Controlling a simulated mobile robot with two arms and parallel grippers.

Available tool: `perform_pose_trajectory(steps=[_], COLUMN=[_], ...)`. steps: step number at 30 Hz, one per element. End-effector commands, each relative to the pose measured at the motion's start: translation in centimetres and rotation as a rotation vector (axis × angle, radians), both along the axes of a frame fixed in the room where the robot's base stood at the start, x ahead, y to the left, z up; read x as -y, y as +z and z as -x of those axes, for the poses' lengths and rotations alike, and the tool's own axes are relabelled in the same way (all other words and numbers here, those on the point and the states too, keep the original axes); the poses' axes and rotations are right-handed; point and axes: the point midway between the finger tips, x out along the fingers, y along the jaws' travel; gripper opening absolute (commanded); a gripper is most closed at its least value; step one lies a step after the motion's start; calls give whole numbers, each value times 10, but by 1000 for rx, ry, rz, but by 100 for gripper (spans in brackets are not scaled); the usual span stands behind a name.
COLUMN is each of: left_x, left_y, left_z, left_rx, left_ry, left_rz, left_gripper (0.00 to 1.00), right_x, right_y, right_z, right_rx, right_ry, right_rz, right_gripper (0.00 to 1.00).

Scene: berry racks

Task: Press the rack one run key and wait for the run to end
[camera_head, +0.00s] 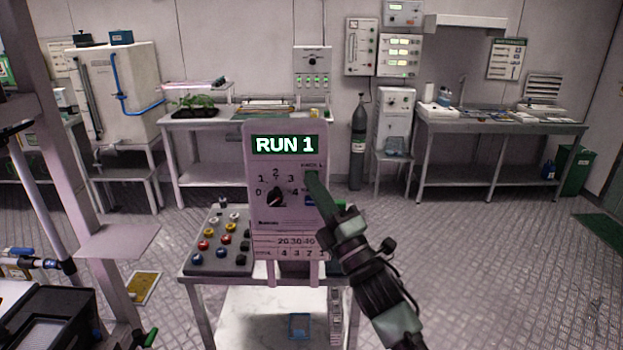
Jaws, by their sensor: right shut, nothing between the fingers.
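The upright control panel (257,217) stands at the back of a small cart in the middle. Its display (284,145) is lit and reads RUN 1. A black rotary knob (275,197) with numbers around it sits below the display. My right gripper (315,182) is shut and empty, its tip over the panel's right side, just under a small label. The tip hides what is beneath it, so I cannot tell whether it touches a key. A blue patch (309,201) shows beside the gripper. My left gripper is out of view.
A sloped box with several coloured buttons (223,240) sits on the cart, left of the panel. A bench with a plant tray (195,111) stands behind. A gas cylinder (358,145) and a sink bench (500,125) stand farther right.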

Motion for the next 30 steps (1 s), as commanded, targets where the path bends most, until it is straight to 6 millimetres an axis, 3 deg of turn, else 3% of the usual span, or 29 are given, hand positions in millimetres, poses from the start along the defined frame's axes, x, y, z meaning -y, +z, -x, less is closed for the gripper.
perform_pose_trajectory(steps=[30], left_x=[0], left_y=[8], left_z=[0], left_rx=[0], left_ry=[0], left_rz=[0], left_gripper=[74], right_x=[0], right_y=[0], right_z=[20], right_rx=[-1], right_ry=[0], right_rz=[1], right_gripper=[0])
